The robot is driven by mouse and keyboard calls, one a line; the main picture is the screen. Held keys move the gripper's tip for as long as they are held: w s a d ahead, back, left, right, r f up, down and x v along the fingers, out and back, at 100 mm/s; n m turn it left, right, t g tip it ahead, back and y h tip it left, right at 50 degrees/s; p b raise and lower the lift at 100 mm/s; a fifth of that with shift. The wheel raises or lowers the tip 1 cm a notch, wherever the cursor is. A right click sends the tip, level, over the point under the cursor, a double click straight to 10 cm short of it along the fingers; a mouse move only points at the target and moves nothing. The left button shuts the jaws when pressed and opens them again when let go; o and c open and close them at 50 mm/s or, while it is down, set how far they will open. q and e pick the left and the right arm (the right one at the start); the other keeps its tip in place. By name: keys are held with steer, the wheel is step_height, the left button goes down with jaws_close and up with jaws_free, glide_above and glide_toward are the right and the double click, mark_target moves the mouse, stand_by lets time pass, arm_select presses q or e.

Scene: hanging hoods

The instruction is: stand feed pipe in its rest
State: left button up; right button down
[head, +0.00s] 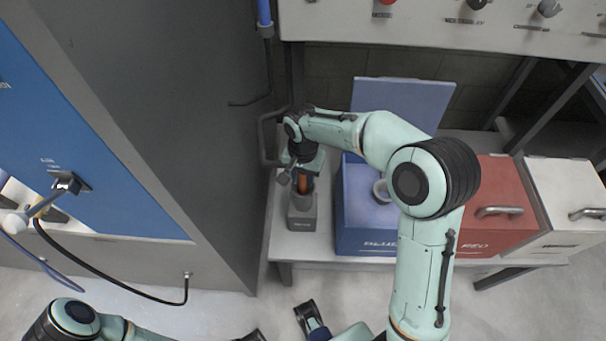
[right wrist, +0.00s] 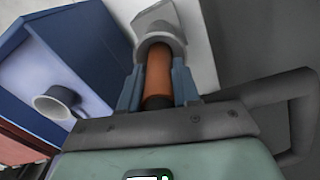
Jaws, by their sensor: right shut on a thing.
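The feed pipe is an orange-brown tube (head: 303,184), also clear in the right wrist view (right wrist: 158,76). My right gripper (right wrist: 157,92) is shut on it, with one blue-grey finger on each side. The pipe stands roughly upright. Its lower end meets the round grey mouth (right wrist: 160,48) of the rest, a grey block (head: 302,219) at the table's left end. How deep the pipe sits is hidden.
A blue bin (head: 366,239) with its lid raised stands right of the rest and holds a grey ring-like part (right wrist: 56,103). A red bin (head: 497,218) and a white bin (head: 566,205) are further right. A grey bent handle (head: 266,140) is close left of the gripper.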

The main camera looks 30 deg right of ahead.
steer(key=c, duration=0.7)
jaws_free()
steer(key=shift+c, duration=0.2)
steer(key=shift+r, duration=0.35)
step_height(320, 180, up, 13)
steer(key=p, duration=0.2)
steer(key=shift+f, duration=0.15)
